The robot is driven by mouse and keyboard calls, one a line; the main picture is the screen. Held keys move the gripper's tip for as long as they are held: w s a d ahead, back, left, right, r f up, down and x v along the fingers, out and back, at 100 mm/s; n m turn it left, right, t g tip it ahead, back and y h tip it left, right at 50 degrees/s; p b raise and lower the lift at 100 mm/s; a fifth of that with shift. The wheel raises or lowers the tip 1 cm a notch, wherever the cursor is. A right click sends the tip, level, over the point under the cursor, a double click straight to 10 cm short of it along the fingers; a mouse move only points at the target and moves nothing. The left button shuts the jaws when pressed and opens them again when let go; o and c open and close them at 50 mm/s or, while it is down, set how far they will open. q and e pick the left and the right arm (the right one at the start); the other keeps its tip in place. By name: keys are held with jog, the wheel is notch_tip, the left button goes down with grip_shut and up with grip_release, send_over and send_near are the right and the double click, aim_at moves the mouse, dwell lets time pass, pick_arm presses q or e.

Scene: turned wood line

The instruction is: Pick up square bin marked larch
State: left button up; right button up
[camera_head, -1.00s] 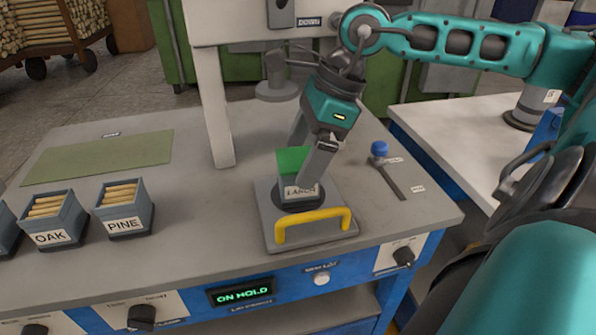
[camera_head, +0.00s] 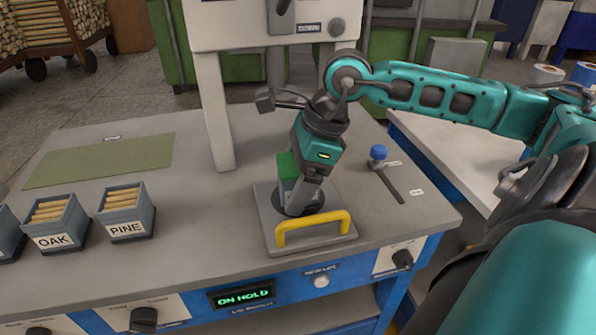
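The other finger is hidden, so I cannot tell whether the fingers grip the bin. My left gripper is not in view.
An oak bin (camera_head: 62,243) and a pine bin (camera_head: 127,231) with wooden sticks stand on the left. A white machine post (camera_head: 214,115) rises close behind the plate. A blue-knobbed lever (camera_head: 378,153) is to the right. The green mat (camera_head: 100,160) is bare.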

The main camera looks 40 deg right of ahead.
jog(key=c, duration=0.8)
